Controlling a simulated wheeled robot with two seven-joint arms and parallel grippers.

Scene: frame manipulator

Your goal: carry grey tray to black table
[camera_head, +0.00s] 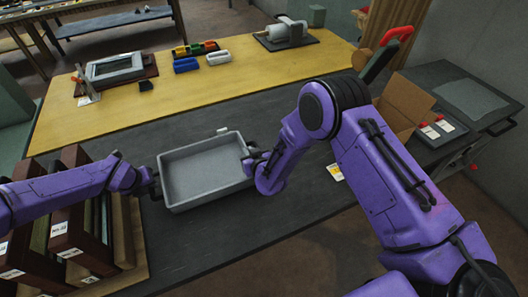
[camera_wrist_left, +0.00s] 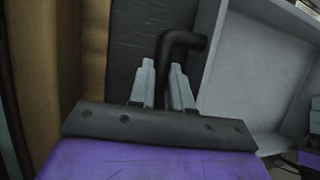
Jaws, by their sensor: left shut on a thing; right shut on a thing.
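The grey tray (camera_head: 205,172) is empty and looks level over the black table (camera_head: 195,243); I cannot tell whether it rests on it or hangs just above. My left gripper (camera_head: 154,186) is at the tray's left end. In the left wrist view its fingers (camera_wrist_left: 164,85) are shut around a black bent handle (camera_wrist_left: 180,42) beside the tray wall (camera_wrist_left: 250,70). My right gripper (camera_head: 250,165) is shut at the tray's right end; my forearm partly hides its fingers and the handle there.
Brown binders (camera_head: 75,235) stand in a wooden rack at the front left, close to my left arm. A yellow table (camera_head: 120,112) behind carries a framed part, coloured bins (camera_head: 194,48) and a grey machine (camera_head: 287,32). An open cardboard box (camera_head: 402,103) stands at the right.

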